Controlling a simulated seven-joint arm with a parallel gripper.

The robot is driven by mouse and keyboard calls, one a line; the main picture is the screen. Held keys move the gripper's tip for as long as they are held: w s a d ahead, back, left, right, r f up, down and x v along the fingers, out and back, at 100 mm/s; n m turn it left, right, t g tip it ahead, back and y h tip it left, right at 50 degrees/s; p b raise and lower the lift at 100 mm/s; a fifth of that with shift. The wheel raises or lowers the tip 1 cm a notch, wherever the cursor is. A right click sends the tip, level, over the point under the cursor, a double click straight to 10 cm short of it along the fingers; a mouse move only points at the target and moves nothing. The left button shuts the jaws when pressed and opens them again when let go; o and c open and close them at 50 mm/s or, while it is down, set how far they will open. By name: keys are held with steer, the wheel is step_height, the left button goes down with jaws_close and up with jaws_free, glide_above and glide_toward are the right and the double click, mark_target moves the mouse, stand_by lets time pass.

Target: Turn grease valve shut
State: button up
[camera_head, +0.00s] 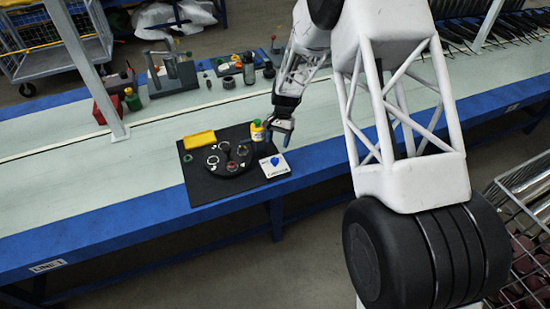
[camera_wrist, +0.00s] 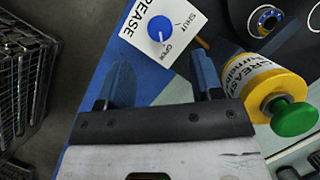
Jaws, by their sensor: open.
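The grease valve is a blue knob (camera_wrist: 161,29) on a white plate (camera_wrist: 186,22) printed GREASE, SHUT and OPEN. In the head view, the knob (camera_head: 275,161) and plate (camera_head: 282,171) are at the right front corner of a black mat (camera_head: 203,187). I cannot tell surely which label the knob points to. My gripper (camera_wrist: 160,78) is open and empty, with its blue fingers apart. The knob lies ahead of the gap between them, not gripped. In the head view, my gripper (camera_head: 284,128) is above and behind the plate.
A yellow GREASE bottle (camera_wrist: 258,80) with a green cap (camera_wrist: 295,118) is close beside my right finger. On the mat are a round black holder (camera_head: 229,158) with rings and a yellow block (camera_head: 199,139). The blue bench edge (camera_head: 120,221) runs along the front.

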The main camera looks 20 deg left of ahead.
mark_target(275, 160)
steer(key=shift+x, duration=3.9)
steer(key=c, duration=0.9)
